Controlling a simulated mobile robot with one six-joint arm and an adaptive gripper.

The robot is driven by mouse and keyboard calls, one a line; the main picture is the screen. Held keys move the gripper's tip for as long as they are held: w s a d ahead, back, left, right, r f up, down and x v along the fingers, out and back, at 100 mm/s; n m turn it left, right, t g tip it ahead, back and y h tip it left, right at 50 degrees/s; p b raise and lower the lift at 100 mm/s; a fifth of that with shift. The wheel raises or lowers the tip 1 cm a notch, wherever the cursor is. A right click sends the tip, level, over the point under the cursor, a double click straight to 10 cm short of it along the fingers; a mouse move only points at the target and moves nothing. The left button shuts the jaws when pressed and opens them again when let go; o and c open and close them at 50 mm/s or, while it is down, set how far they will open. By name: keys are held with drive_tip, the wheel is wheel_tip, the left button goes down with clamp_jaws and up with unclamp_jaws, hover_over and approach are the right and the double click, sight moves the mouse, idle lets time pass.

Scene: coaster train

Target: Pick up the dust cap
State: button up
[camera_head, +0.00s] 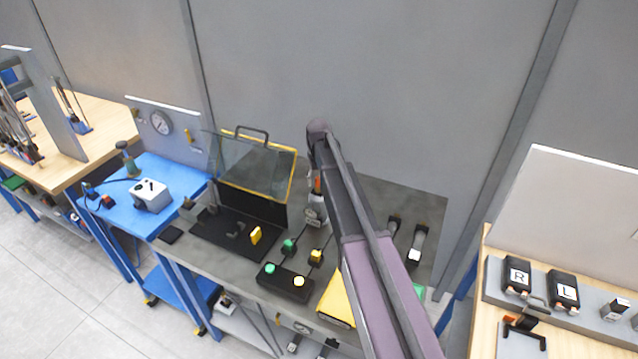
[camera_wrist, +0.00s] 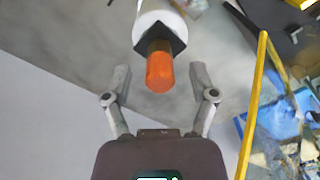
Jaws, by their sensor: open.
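The dust cap looks to be the orange rounded cap (camera_wrist: 159,72) on a black collar (camera_wrist: 160,40) at the end of a white cylinder (camera_wrist: 158,14). In the wrist view, my gripper (camera_wrist: 160,80) is open, with one finger on each side of the cap and a visible gap to each. The fingers do not appear to touch it. In the head view a sliver of the orange cap (camera_head: 317,184) shows beside my arm, above the white cylinder (camera_head: 316,210). My arm hides most of that spot and my fingers.
A grey bench holds a clear hinged cover with yellow edges (camera_head: 294,180), a black button box (camera_head: 285,283) and small connectors. In the wrist view, the yellow edge (camera_wrist: 251,110) runs close to the right finger. A blue table (camera_head: 165,172) stands left, a wooden bench (camera_head: 480,310) right.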

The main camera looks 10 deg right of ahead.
sight(318, 178)
drive_tip(key=c, duration=0.9)
drive_tip(key=shift+r, duration=0.1)
wheel_tip(318, 178, up, 4)
drive_tip(key=p, duration=0.4)
drive_tip(key=s, duration=0.5)
drive_tip(key=s+a, duration=0.1)
drive_tip(key=s, duration=0.4)
drive_tip(key=s+p, duration=0.1)
drive_tip(key=s, duration=0.5)
drive_tip(key=shift+a+r, duration=0.35)
drive_tip(key=shift+r, duration=0.05)
